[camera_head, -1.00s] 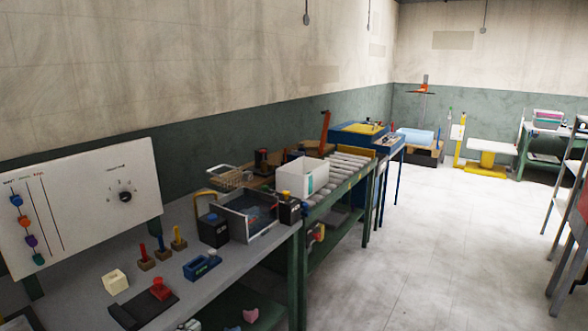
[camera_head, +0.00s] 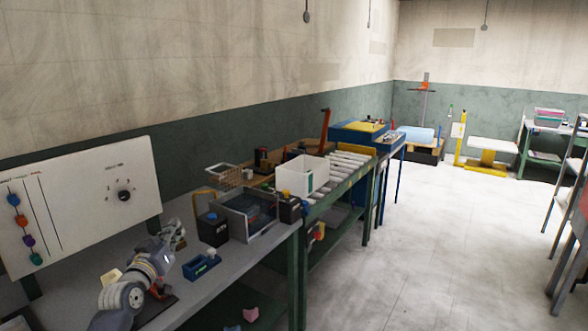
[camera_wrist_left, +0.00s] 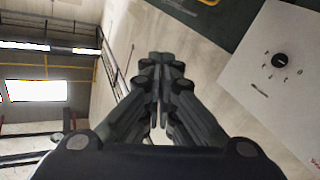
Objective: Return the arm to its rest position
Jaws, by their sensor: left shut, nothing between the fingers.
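My left arm comes in from the bottom left in the head view. Its gripper (camera_head: 173,234) is raised over the grey workbench (camera_head: 85,262), in front of the lower right corner of the white panel. In the left wrist view the fingers of my left gripper (camera_wrist_left: 162,62) are together and empty. Behind them are wall, ceiling and part of the white panel (camera_wrist_left: 270,85) with its black knob. My right gripper is in neither view.
A blue block holder (camera_head: 201,267), a dark box (camera_head: 212,226) and a grey bin (camera_head: 262,228) stand right of the arm. The white panel (camera_head: 75,205) with coloured sliders stands behind the bench. A white box (camera_head: 300,178) sits farther along.

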